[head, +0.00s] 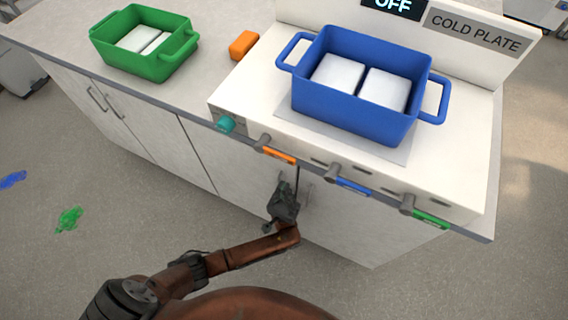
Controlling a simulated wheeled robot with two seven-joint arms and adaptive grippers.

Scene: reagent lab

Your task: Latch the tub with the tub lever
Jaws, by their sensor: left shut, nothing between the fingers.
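A blue tub (352,107) with two side handles stands on the cold plate (455,160) and holds two white blocks. Along the cold plate's front edge are three levers with grey pivots: an orange lever (279,156), a blue lever (353,187) and a green lever (431,219). All three lie along the edge. A green tub (148,62), also with white blocks, stands on the counter to the left. My left gripper (288,186) is shut and empty, in front of the cabinet doors, below the orange lever and left of the blue one. My right gripper is out of view.
A teal knob (226,124) sits at the left of the cold plate's front. An orange block (243,45) lies on the counter between the tubs. The display (393,5) reads OFF.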

